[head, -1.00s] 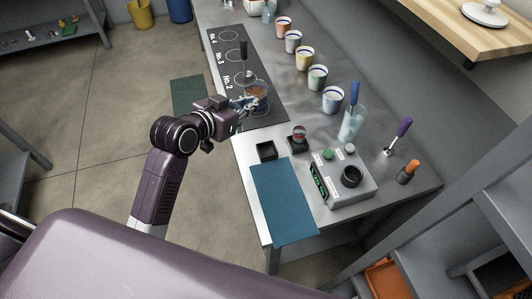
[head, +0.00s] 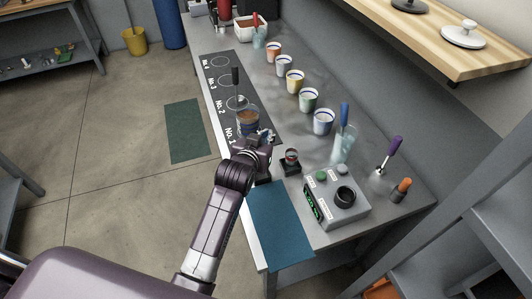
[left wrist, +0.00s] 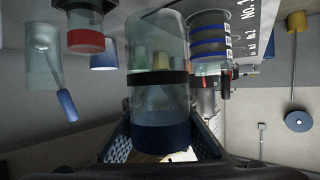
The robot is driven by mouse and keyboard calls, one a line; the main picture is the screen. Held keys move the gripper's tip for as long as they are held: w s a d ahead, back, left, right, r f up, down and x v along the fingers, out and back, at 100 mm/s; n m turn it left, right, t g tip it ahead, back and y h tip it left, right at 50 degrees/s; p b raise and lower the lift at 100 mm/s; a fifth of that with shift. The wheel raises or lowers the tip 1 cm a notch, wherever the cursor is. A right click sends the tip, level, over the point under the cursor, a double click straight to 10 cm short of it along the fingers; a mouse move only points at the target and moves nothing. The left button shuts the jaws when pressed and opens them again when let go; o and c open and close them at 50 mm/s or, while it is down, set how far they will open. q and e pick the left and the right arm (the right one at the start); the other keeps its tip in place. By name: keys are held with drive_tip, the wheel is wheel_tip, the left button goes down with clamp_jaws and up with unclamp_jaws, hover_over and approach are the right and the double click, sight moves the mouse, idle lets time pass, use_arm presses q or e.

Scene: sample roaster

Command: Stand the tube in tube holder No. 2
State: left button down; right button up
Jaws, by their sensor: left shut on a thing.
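My left gripper (head: 266,136) is at the front of the steel counter, close beside a clear cup with brown contents (head: 247,122). In the left wrist view the gripper's fingers are shut around the dark blue end of a clear tube (left wrist: 157,45). A black band crosses behind or around the tube; I cannot tell which. In the head view the tube is mostly hidden by the gripper. A small black holder with a red-topped piece (head: 291,160) stands to the right. The dark strip (head: 217,87) carries circles marked No. 1 to No. 4. I cannot pick out tube holder No. 2 for certain.
Several coloured cups (head: 309,100) line the counter's back. A control box (head: 336,197) with a black knob stands at the right front, beside a blue mat (head: 279,225). A clear jar with a blue-handled tool (head: 343,147) and a purple-handled tool (head: 391,152) stand behind.

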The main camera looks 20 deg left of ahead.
use_arm(q)
wheel_tip(320, 180, down, 8)
drive_tip(key=shift+f, duration=0.1)
idle(0.4)
drive_tip(key=c, duration=2)
unclamp_jaws()
drive_tip(key=shift+f, duration=0.1)
drive_tip(key=shift+s+r, duration=0.1)
drive_tip(key=shift+r, duration=0.1)
drive_tip(key=v, duration=1.2)
drive_tip(key=shift+f, duration=0.1)
